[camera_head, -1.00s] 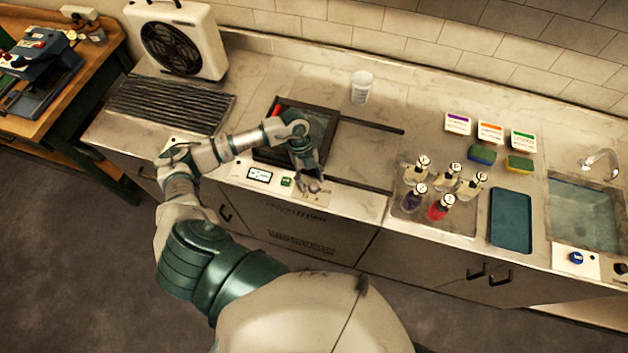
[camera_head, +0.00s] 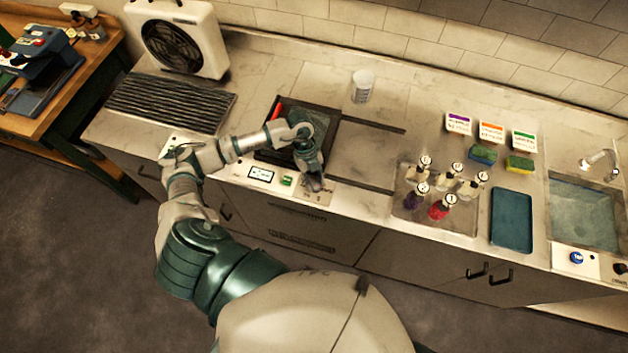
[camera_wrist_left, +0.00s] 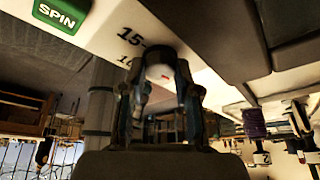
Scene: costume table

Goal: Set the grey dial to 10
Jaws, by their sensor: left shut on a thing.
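The grey dial (camera_wrist_left: 160,72) shows in the left wrist view as a round knob with a small red mark on its face. It sits on a pale panel with the printed numbers 15 and, partly covered, what looks like 10 beside it. My left gripper (camera_wrist_left: 163,95) is shut on the dial, one finger on each side. In the head view my left gripper (camera_head: 313,184) is over the panel at the counter's front edge and hides the dial. My right gripper is not in view.
A green SPIN button (camera_wrist_left: 60,14) and a small display (camera_head: 260,174) sit left of the dial. A dark frame (camera_head: 268,155) lies behind my gripper. Several bottles (camera_head: 440,190), a blue tray (camera_head: 511,220) and a sink (camera_head: 585,212) are to the right.

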